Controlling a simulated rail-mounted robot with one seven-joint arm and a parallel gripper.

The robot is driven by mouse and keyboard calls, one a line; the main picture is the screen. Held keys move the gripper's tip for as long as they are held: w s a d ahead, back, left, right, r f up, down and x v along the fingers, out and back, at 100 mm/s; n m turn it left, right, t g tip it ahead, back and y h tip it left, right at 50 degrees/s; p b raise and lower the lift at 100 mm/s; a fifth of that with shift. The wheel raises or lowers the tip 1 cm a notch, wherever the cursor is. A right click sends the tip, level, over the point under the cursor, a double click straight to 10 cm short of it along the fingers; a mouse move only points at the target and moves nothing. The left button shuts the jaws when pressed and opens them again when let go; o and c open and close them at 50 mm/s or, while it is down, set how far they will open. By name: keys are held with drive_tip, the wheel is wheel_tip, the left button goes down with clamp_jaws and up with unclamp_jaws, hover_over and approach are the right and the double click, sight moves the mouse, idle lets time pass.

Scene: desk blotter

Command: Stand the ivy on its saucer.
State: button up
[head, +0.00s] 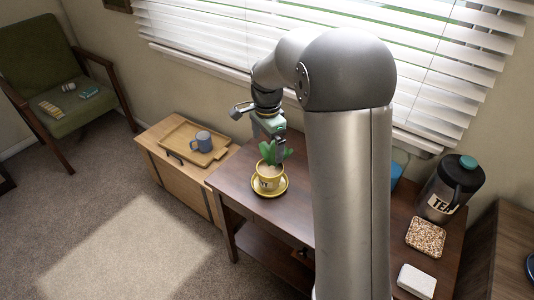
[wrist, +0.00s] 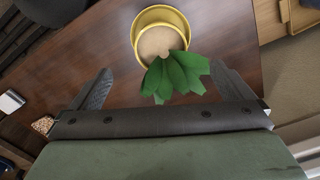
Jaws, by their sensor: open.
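The ivy (head: 268,172) is a green leafy plant in a yellow pot with pale soil. It appears upright on its yellow saucer (head: 285,190) on the dark wooden desk. In the wrist view the ivy's leaves (wrist: 172,76) spread between my two fingers, with the round pot top beyond them at the upper middle. Contact between pot base and saucer is hidden.
A tray (head: 182,153) with a blue mug (head: 202,141) sits on the lower cabinet at left. At right are a tea jar (head: 440,190), a square dish of grainy stuff (head: 425,237) and a white block (head: 416,281). My arm hides the desk's middle.

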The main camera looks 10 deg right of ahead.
drive_tip(key=s+r+n, duration=0.1)
drive_tip(key=s+n, duration=1.3)
drive_tip(key=s, duration=1.5)
drive_tip(key=shift+r, duration=0.2)
